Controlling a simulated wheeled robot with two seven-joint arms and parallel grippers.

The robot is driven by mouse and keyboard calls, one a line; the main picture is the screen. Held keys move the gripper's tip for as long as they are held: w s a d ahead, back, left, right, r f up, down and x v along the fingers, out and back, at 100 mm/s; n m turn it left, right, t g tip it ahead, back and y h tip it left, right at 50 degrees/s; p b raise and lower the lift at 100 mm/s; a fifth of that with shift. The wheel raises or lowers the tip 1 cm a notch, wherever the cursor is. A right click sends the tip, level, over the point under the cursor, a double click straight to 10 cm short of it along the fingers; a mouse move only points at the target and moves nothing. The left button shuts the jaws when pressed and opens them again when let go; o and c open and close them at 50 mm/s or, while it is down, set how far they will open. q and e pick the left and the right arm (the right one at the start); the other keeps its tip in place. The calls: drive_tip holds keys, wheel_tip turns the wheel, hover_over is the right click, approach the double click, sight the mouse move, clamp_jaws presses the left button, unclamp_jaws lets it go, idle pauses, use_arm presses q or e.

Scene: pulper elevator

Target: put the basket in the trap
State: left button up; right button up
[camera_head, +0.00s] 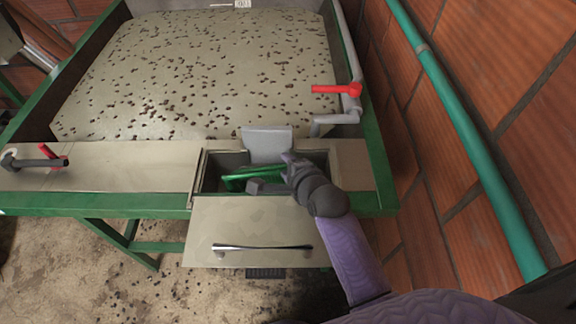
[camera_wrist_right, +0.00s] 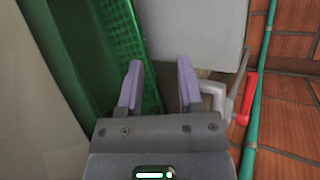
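The green basket (camera_head: 240,178) sits inside the trap, the rectangular opening in the front ledge of the table, and looks tilted. The trap's front panel (camera_head: 250,225) with its metal handle hangs below the opening. My right gripper (camera_head: 288,172) reaches over the right part of the trap and hides part of it. In the right wrist view, the green mesh side of the basket (camera_wrist_right: 110,45) lies at and beyond the left finger. The purple fingers (camera_wrist_right: 158,85) are spread apart with nothing clearly held between them. My left gripper is not in view.
A grey plate (camera_head: 267,145) stands upright at the trap's back edge. A grey pipe with a red valve handle (camera_head: 335,89) is at the right. A brick wall (camera_head: 430,180) with a green pipe (camera_head: 470,140) closes the right side. Dark beans are scattered over the table.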

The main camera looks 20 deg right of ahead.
drive_tip(key=shift+o, duration=0.4)
drive_tip(key=shift+s+f, duration=0.35)
drive_tip(key=shift+f, duration=0.35)
drive_tip(key=shift+r, duration=0.1)
drive_tip(key=shift+w+r, duration=0.15)
drive_tip(key=shift+r, duration=0.2)
drive_tip(key=p+v, duration=0.1)
drive_tip(key=v, duration=0.3)
drive_tip(key=p+v, duration=0.1)
drive_tip(key=v, duration=0.3)
drive_tip(key=r+p+v, duration=0.1)
drive_tip(key=v, duration=0.3)
drive_tip(key=shift+w, duration=0.1)
